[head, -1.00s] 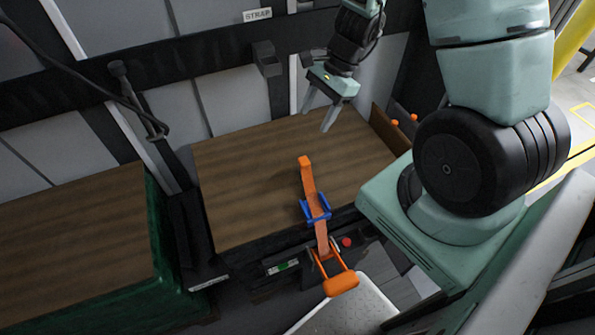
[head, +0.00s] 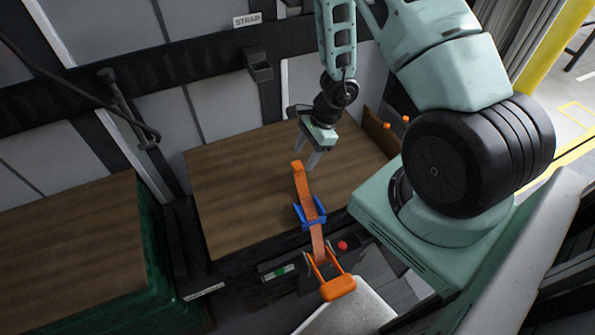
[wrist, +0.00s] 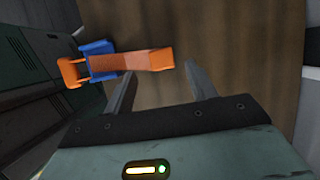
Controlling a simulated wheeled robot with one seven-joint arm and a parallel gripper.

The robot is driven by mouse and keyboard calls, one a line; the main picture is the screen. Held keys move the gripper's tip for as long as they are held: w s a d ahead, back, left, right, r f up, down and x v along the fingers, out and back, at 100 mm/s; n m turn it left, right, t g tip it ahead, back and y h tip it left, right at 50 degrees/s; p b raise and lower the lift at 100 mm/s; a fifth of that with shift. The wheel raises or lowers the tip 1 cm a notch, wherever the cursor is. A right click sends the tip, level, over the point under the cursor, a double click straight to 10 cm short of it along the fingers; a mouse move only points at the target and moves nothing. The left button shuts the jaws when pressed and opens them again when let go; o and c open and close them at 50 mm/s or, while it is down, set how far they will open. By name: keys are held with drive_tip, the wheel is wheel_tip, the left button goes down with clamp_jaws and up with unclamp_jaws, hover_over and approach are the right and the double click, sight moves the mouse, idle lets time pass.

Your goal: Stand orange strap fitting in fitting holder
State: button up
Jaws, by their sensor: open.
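The orange strap fitting (head: 303,182) lies across a blue cradle (head: 310,211) at the front edge of the wooden bench top. Its narrow end points toward the back and its wide orange handle (head: 338,287) hangs past the front edge. My gripper (head: 308,164) is open and empty, just above and behind the narrow end. In the wrist view the fitting (wrist: 145,61) lies to the upper left of my open fingers (wrist: 158,85), apparently with nothing between them. A dark holder (head: 258,66) is on the wall rail below a label reading STRAP (head: 247,19).
The wooden bench top (head: 235,180) is mostly clear. A second wooden top (head: 70,245) with green sides stands at left. A red button (head: 342,245) is on the bench front. A low board with orange knobs (head: 386,126) stands at the right edge.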

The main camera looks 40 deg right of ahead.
sight(298, 164)
drive_tip(key=shift+w+p+x, duration=0.1)
drive_tip(key=shift+p+x, duration=0.25)
drive_tip(key=shift+x, duration=0.95)
drive_tip(key=shift+w+p+x, duration=0.15)
drive_tip(key=shift+p+x, duration=0.2)
drive_tip(key=shift+x, duration=0.95)
drive_tip(key=shift+a+r, duration=0.1)
drive_tip(key=shift+a, duration=0.05)
drive_tip(key=c, duration=1.2)
